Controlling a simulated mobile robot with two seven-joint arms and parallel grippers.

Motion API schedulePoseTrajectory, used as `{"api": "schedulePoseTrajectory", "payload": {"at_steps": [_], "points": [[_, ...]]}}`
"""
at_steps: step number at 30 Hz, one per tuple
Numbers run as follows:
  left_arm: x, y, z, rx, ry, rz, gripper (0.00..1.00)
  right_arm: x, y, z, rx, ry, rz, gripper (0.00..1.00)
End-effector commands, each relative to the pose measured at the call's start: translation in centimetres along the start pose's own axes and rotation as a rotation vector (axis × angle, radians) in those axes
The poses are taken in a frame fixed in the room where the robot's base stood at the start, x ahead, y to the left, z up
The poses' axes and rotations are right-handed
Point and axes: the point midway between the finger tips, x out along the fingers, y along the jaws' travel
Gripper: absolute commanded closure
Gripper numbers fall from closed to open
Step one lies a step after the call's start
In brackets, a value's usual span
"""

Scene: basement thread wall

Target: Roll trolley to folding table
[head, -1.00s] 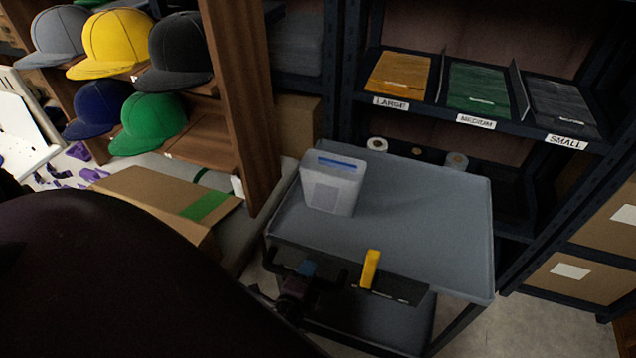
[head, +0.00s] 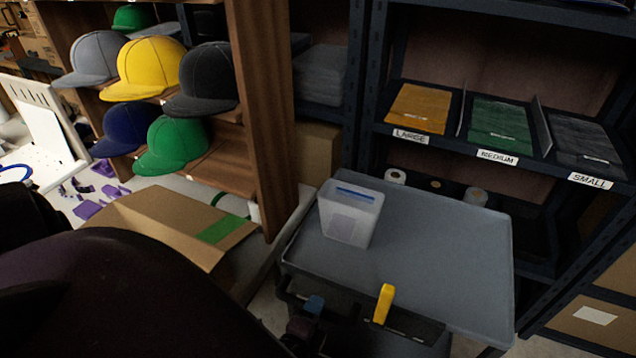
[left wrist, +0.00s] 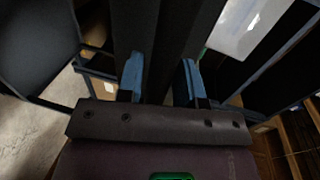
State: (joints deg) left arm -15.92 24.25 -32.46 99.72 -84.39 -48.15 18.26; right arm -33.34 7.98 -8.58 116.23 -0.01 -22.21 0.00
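The trolley (head: 440,245) is a grey flat-topped cart standing against the shelving at the centre right. A dark handle (head: 415,325) runs along its near side, with a yellow upright piece (head: 384,303) on it. My left gripper (head: 312,308) is at the left part of this near side. In the left wrist view, its blue fingertips (left wrist: 160,82) are apart, with a dark bar-like part between them; whether they press on it is not clear. My dark left arm covers the lower left of the head view. My right gripper and the folding table are not recognisable in view.
A translucent bin (head: 350,217) stands on the trolley's left part. A cardboard box (head: 165,225) with green tape lies left of it, below a wooden rack (head: 255,120) of caps. Dark shelving (head: 375,110) with labelled trays stands behind. Some floor (head: 545,347) shows at lower right.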

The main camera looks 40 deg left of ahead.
Motion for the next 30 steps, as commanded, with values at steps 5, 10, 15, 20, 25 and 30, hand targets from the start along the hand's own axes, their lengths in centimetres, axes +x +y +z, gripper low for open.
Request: {"api": "schedulePoseTrajectory", "payload": {"at_steps": [5,10,15,20,25,30], "points": [[-3.5,0.1,0.1,-0.001,-0.001,0.004,0.67,0.1,0.0,0.1,0.0,-0.002,0.0,0.52],[-6.3,0.1,0.2,0.0,-0.003,0.002,0.67,0.1,0.0,0.2,-0.002,-0.002,-0.001,0.52],[-7.9,0.1,0.2,0.001,-0.002,0.001,0.67,0.0,0.1,0.1,-0.007,-0.001,-0.001,0.52],[-8.5,0.0,0.2,0.001,-0.002,0.0,0.67,0.0,0.2,0.2,-0.011,-0.002,-0.002,0.52],[-8.5,0.0,0.2,0.0,-0.002,0.0,0.67,0.0,0.2,0.1,-0.013,-0.001,-0.002,0.52],[-8.4,0.0,0.2,0.0,-0.002,0.0,0.67,0.1,0.2,0.1,-0.013,-0.001,-0.002,0.52]]}}
